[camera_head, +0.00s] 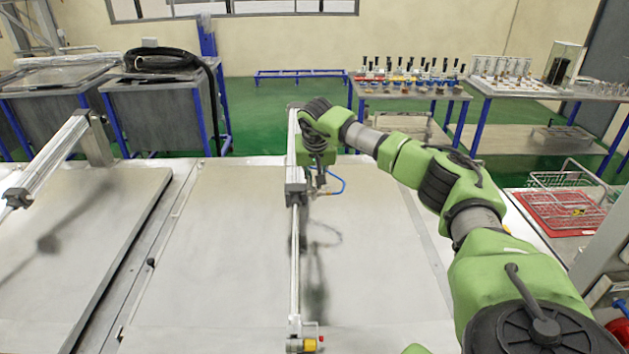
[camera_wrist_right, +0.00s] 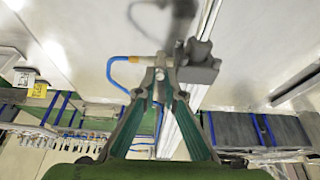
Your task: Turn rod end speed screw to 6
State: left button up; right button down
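The pneumatic cylinder (camera_head: 291,150) runs down the middle of the lid in the head view. Its rod-end block (camera_head: 296,192) carries a small fitting with a blue hose (camera_head: 338,183). In the right wrist view the block (camera_wrist_right: 198,70) lies just beyond the fingertips, and the blue hose (camera_wrist_right: 112,66) joins the fitting there. My right gripper (camera_wrist_right: 160,77) has its fingertips drawn together on the small speed screw at this fitting. The screw is mostly hidden between the tips, and its setting cannot be read. My left gripper is not in view.
Another lid (camera_head: 75,230) with a cylinder lies at left. Benches with small parts (camera_head: 410,90) and a red tray with a wire basket (camera_head: 560,208) stand at right.

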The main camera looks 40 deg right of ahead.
dwell(0.3)
jog(key=m+g, duration=0.1)
jog(key=m, duration=0.5)
jog(key=m+g, duration=0.1)
jog(key=m, duration=0.6)
jog(key=w+m+g, duration=0.1)
jog(key=m, duration=0.5)
jog(key=shift+r+m+g, duration=0.2)
jog(key=shift+m+g, duration=0.1)
jog(key=shift+m, duration=0.1)
jog(key=shift+b, duration=0.3)
jog(key=c, duration=2.4)
grip_release()
jog(key=v, duration=1.2)
jog(key=shift+s+m, duration=0.1)
jog(key=shift+m, duration=0.2)
